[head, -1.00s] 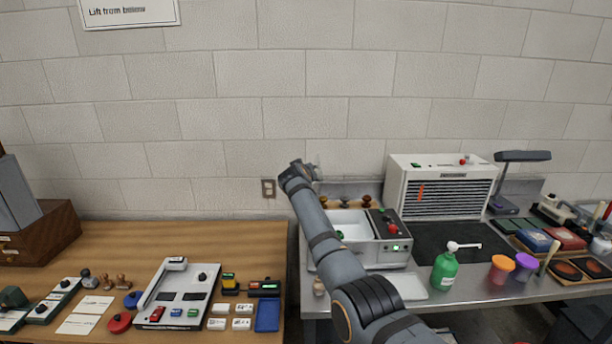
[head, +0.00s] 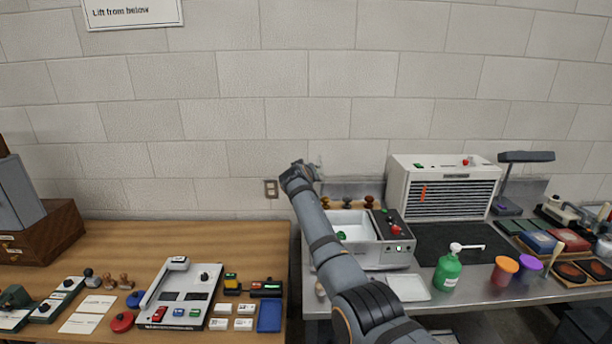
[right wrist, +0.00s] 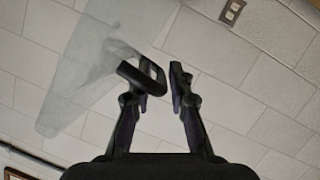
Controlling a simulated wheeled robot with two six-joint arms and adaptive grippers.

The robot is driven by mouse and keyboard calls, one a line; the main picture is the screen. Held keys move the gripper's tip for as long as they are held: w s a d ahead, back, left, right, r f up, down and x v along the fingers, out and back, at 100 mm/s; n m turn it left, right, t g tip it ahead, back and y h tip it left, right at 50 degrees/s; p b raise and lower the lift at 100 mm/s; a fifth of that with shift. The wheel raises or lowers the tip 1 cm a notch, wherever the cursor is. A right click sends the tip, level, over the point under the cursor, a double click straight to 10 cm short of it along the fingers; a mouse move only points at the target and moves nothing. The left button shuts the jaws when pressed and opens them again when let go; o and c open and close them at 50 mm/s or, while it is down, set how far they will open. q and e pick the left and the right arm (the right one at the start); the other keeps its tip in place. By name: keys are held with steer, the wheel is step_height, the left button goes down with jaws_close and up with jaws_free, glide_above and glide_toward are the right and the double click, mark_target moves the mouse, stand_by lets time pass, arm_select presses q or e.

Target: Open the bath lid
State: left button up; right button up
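The bath is a white open-topped basin (head: 346,216) with a dark control panel (head: 393,228) on its right side, on the metal bench. Its inside shows from above, with a green item in it. My right gripper (head: 308,170) is above and behind the bath's left side, near the wall. In the right wrist view, a translucent panel that looks like the lid (right wrist: 85,75) is raised against the wall. A dark loop like its handle (right wrist: 152,72) is at my right gripper's left fingertip (right wrist: 163,88). The fingers are apart, with a gap at the right finger. My left gripper is out of view.
A white slatted cabinet (head: 443,188) stands right of the bath. A green pump bottle (head: 447,272), a white tray (head: 409,287) and orange and purple cups are in front. The wooden table (head: 200,233) at left holds stamps and cards. A wall socket (head: 271,188) is near my right gripper.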

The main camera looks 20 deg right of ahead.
steer(key=v, duration=1.1)
steer(key=shift+s, duration=0.2)
